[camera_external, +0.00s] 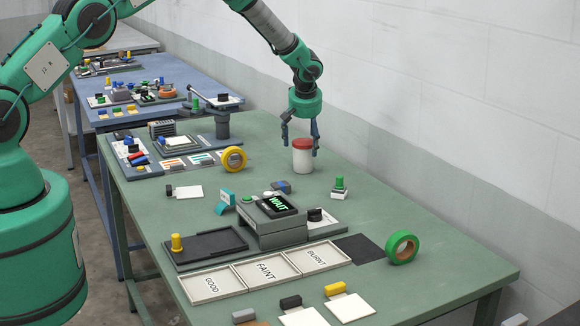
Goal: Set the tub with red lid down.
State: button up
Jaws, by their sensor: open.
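The tub with red lid (302,157) is a small white tub with a red top. It appears to stand upright on the green table near its back right edge. My gripper (300,143) points down over it, with one finger on each side of the tub. The jaws are open around it. Whether either finger touches the tub cannot be told from this view.
A yellow tape roll (234,159) lies left of the tub, and a green stamp (339,187) stands to its right.

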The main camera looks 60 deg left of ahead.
jog(key=v, duration=1.1)
jog(key=shift+b, duration=0.4)
jog(key=shift+r, duration=0.15)
jog(key=s+d+r+m+t, duration=0.1)
jog(key=s+d+r+m, duration=0.1)
jog(key=s+d+r, duration=0.6)
jog(key=s+d+r+m+h, duration=0.1)
jog(key=s+d+r+m, duration=0.15)
jog(key=s+r, duration=0.7)
jog(key=s+d+r+m+t, duration=0.1)
jog(key=s+d+r, duration=0.45)
jog(key=r, duration=0.75)
jog(key=s+d+r+m+h, duration=0.1)
jog(key=s+d+r+m, duration=0.2)
jog(key=s, duration=0.6)
jog(key=s+d+r+m+h, duration=0.1)
jog(key=s+d+r, duration=0.2)
jog(key=s+d, duration=0.35)
jog(key=s+d+f+m, duration=0.1)
jog(key=s+d, duration=0.1)
jog(key=s, duration=0.7)
jog(key=s+d+f+m+t+h, duration=0.1)
jog(key=s+d+f+m, duration=0.1)
jog(key=s, duration=0.8)
jog(key=shift+t, duration=0.3)
jog(key=shift+f+m, duration=0.15)
jog(key=shift+m, duration=0.1)
